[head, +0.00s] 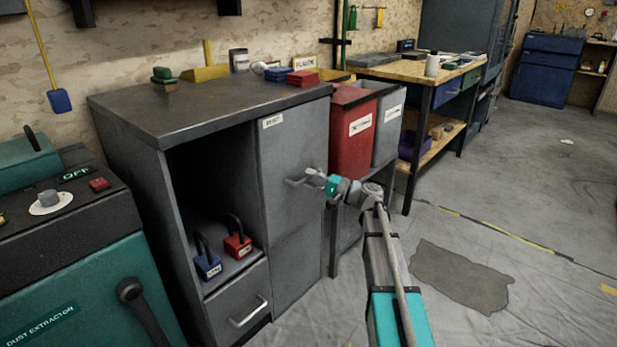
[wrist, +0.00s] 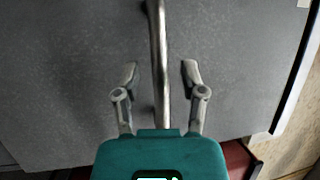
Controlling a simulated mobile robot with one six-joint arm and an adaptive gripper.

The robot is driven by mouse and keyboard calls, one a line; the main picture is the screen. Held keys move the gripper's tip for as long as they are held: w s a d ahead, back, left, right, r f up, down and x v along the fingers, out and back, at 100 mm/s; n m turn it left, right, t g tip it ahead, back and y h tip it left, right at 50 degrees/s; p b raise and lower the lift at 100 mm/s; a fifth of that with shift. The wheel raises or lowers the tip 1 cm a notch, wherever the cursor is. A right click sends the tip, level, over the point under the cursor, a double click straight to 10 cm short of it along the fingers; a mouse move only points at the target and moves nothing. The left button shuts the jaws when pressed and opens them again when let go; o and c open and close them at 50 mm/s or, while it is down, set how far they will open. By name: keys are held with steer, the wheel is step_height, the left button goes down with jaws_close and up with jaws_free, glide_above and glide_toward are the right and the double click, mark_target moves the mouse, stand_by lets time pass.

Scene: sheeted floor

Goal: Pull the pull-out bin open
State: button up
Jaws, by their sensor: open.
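The pull-out bin front (head: 292,150) is a tall grey panel on the right part of a dark grey cabinet (head: 140,190), with a small white label near its top. It appears flush with the cabinet. Its metal bar handle (wrist: 158,45) runs up the middle of the wrist view. My gripper (wrist: 160,75) is open, with one finger on each side of the bar and a visible gap to both. In the head view my gripper (head: 308,179) is at the handle and partly hides it.
Blue and red padlock-shaped blocks (head: 237,242) stand in the open shelf, above a drawer (head: 240,310). A red bin (head: 352,135) and a grey bin stand right of the cabinet. A teal dust extractor (head: 75,260) is at left. The floor at right is mostly clear.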

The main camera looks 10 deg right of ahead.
steer(key=shift+w+a, duration=0.2)
steer(key=shift+a, duration=0.1)
jaws_close()
